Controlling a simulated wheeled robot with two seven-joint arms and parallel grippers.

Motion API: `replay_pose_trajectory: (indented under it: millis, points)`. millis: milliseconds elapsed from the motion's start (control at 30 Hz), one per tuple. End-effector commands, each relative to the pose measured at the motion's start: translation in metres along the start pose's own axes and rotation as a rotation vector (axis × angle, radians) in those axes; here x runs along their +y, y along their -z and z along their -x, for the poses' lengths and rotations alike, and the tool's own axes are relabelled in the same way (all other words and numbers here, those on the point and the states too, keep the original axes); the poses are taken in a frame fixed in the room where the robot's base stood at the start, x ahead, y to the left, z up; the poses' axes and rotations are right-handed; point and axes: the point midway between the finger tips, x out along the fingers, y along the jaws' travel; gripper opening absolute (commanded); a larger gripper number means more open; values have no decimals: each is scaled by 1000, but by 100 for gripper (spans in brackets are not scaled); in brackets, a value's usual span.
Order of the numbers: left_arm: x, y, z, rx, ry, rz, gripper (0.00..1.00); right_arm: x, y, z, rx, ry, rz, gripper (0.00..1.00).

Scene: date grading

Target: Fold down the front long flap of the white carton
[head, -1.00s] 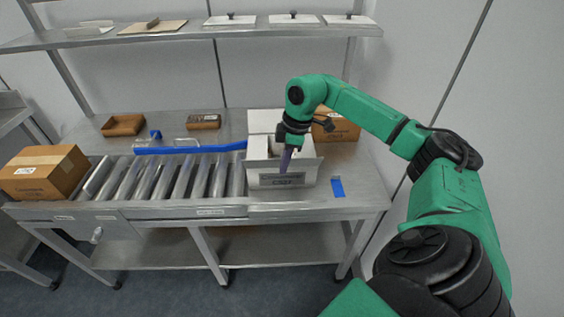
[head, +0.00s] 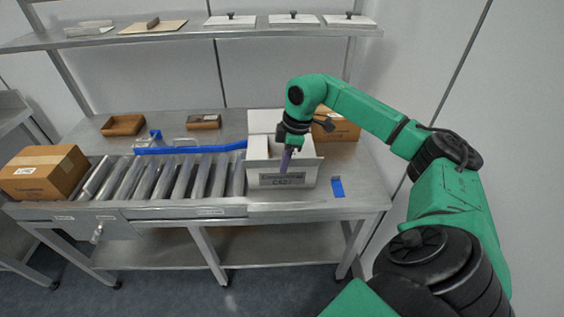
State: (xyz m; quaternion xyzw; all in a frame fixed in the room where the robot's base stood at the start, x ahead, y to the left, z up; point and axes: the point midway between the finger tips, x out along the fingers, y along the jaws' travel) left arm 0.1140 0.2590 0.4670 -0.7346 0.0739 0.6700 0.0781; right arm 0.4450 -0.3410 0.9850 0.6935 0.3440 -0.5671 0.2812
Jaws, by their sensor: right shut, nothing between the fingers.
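The white carton (head: 267,182) stands on the bench at the right end of the rollers, with printed text on its front face. Flaps stick out around its top, and a white panel stands up at its back. My right gripper (head: 286,161) is shut and empty, pointing down over the front side of the carton. Its fingers hide part of the front edge, so I cannot tell the exact angle of the front long flap or whether the fingertips touch it. My left gripper is not in view.
A brown box (head: 340,126) stands behind the carton at right. A closed brown carton (head: 43,172) sits at the left end of the rollers (head: 165,178). A blue rail (head: 190,150) runs behind them. A blue patch (head: 337,187) lies right of the carton.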

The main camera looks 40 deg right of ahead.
Motion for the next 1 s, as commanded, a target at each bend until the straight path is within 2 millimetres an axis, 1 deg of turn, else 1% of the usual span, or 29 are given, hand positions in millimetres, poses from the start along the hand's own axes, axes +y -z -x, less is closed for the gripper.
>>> replay_pose_trajectory:
  millis: [167, 467, 767, 1000]
  points:
    - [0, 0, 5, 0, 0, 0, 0, 4, 1, 3, 2, -1, -2, 0]
    - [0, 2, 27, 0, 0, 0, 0, 29, 2, 6, 1, 1, -2, 0]
    - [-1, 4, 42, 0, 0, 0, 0, 55, 2, 7, 1, 1, -2, 0]
    - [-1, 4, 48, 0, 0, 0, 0, 77, 2, 8, 3, -1, -2, 0]
